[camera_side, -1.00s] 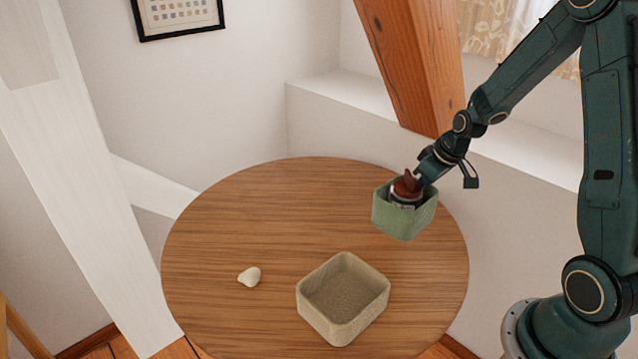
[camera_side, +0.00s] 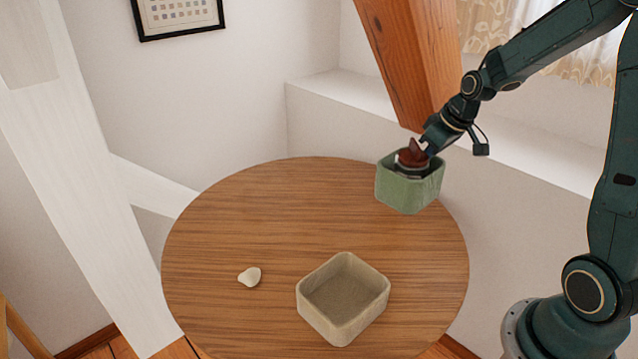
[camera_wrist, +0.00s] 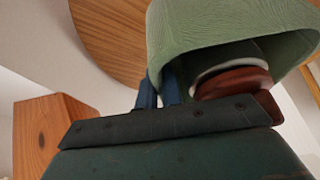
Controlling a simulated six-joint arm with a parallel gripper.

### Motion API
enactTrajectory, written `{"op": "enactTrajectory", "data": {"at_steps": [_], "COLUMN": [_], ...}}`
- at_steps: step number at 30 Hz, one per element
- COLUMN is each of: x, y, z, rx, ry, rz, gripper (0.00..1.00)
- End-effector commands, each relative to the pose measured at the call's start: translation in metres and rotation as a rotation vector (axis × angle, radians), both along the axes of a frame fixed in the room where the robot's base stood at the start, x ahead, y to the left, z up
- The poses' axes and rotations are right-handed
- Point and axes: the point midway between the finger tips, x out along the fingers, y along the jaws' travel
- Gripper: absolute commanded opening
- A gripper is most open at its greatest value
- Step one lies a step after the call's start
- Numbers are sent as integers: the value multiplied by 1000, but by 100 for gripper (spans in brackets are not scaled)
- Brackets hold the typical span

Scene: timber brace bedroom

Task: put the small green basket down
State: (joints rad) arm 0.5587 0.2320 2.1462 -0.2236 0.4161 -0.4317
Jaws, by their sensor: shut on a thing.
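The small green basket (camera_side: 398,192) hangs in my gripper (camera_side: 428,150) over the right back part of the round wooden table, seemingly above its top. It is roughly upright. In the wrist view the basket (camera_wrist: 210,35) fills the upper right, and my gripper's blue fingers (camera_wrist: 160,90) are shut at its near wall. The fingertips are partly hidden by the basket. A red-brown thing (camera_side: 410,157) with a white and dark band sits inside the basket; it also shows in the wrist view (camera_wrist: 232,82).
The round wooden table (camera_side: 260,220) has free room at its middle and left. A beige open basket (camera_side: 325,325), looking empty, stands near the front. A small cream-coloured lump (camera_side: 249,277) lies left of it. An orange-brown timber brace (camera_side: 405,65) rises close behind my gripper.

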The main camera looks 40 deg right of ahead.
Motion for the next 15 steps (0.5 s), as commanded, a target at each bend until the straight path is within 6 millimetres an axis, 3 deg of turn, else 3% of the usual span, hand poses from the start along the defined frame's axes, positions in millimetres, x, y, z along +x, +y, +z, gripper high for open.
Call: {"op": "enactTrajectory", "data": {"at_steps": [15], "x": [3], "y": [11], "z": [3], "rx": [-2], "ry": [2], "rz": [5], "gripper": [0]}}
